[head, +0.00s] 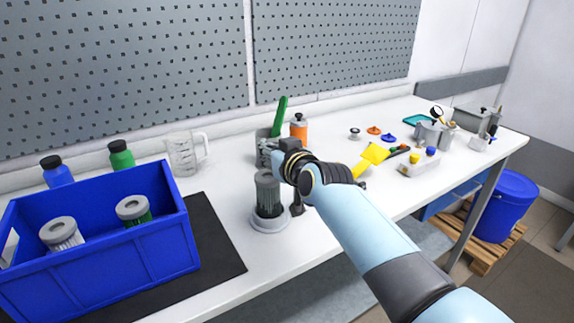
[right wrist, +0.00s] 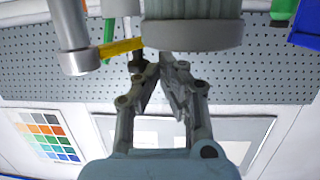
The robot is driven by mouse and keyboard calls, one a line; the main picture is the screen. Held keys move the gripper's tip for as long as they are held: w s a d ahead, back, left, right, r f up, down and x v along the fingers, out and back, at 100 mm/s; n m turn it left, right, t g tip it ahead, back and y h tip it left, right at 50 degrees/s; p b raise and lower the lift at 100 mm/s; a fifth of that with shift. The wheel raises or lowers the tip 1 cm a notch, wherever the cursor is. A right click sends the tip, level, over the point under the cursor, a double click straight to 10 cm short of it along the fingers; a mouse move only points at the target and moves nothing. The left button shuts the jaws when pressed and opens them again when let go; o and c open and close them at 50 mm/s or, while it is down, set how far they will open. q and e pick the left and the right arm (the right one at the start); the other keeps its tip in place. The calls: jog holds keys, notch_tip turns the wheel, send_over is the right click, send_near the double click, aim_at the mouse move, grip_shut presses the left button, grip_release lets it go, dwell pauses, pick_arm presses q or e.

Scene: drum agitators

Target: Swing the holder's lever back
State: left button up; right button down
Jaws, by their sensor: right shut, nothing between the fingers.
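A grey ribbed cylinder (head: 267,190) stands upright in a round pale base (head: 269,221) on the bench, apparently the holder. The cylinder's ribbed end also shows large at the top of the right wrist view (right wrist: 192,28). A short yellow bar (right wrist: 119,48), possibly the lever, lies beside a silver post (right wrist: 75,42) there. My right gripper (head: 272,153) is just behind the cylinder in the head view. Its fingers (right wrist: 160,62) are together and empty, close to the bar's end; whether they touch it, I cannot tell. My left gripper is not in view.
A blue crate (head: 105,253) with ribbed parts sits on a dark mat at left. A clear jug (head: 186,152), an orange bottle (head: 299,129) and a green-handled tool (head: 280,115) stand behind. Small tools and a yellow scoop (head: 374,154) lie to the right.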

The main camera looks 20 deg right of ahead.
jog(key=shift+w+d+b, duration=0.4)
jog(key=shift+w+b, duration=0.05)
jog(key=shift+w, duration=0.15)
jog(key=shift+w+d+b, duration=0.4)
jog(key=shift+w, duration=0.2)
jog(key=shift+w+d, duration=0.1)
